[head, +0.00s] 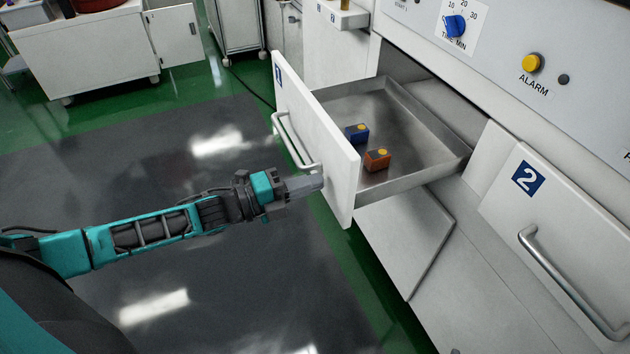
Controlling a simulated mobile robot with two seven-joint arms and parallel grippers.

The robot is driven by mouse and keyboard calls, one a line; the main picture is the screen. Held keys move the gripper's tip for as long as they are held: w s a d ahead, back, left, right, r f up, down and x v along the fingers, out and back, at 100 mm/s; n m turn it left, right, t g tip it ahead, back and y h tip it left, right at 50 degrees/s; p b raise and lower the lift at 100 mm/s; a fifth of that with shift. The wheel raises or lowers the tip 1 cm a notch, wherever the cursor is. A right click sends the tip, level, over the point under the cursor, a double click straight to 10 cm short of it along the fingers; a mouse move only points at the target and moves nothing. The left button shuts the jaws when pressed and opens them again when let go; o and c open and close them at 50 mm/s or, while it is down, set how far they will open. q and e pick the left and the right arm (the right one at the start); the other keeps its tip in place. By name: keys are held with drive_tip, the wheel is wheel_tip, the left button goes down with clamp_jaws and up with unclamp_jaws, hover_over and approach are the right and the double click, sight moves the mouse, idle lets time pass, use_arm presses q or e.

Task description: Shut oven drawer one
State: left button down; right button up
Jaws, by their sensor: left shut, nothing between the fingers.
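Oven drawer one (332,158) stands pulled out of the white oven housing, with a blue "1" label on its front. Its metal tray shows inside. A blue block (357,133) and an orange-brown block (377,159), each with a yellow top spot, lie in the tray. The bar handle (291,147) is on the outer face of the drawer front. My left gripper (318,182) is shut and empty, with its tips at the outer face near the lower end of the handle. I cannot tell whether they touch it. My right gripper is not in view.
Drawer two (560,220) with its own handle is shut at the right. Above is a panel with a blue timer knob (455,26) and a yellow alarm button (532,63). A white cabinet (85,55) stands at the back left. The dark floor between is clear.

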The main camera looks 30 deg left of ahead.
use_arm(q)
drive_tip(key=shift+w+d, duration=0.4)
drive_tip(key=shift+w, duration=0.1)
drive_tip(key=shift+w+d, duration=0.1)
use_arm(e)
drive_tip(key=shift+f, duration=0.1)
